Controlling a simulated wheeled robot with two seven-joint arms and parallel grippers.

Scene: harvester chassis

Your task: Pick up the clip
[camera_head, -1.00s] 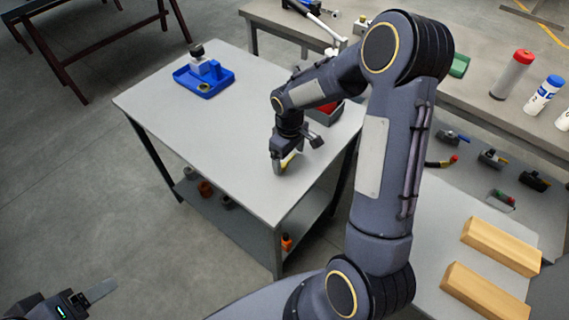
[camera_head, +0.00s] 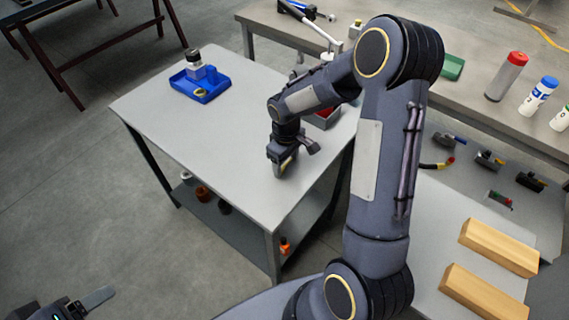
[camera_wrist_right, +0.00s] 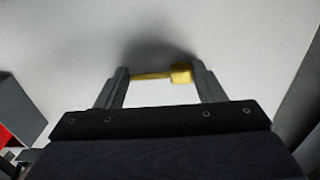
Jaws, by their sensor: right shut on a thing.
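The clip (camera_wrist_right: 160,75) is a small yellow piece with a thin bar and a thicker block at one end. In the right wrist view it lies across the gap between the fingers of my right gripper (camera_wrist_right: 158,82), which is shut on it. In the head view my right gripper (camera_head: 281,168) is low over the grey table, near its right edge, and hides most of the clip. I cannot tell whether the clip touches the tabletop. My left gripper (camera_head: 97,298) is at the lower left, away from the table; its jaw state is unclear.
A blue tray (camera_head: 222,91) with a small device stands at the table's far left. A grey box with red contents (camera_head: 326,116) stands behind my right gripper. The left and front of the grey table (camera_head: 200,140) are clear. Wooden blocks (camera_head: 487,293) lie at the right.

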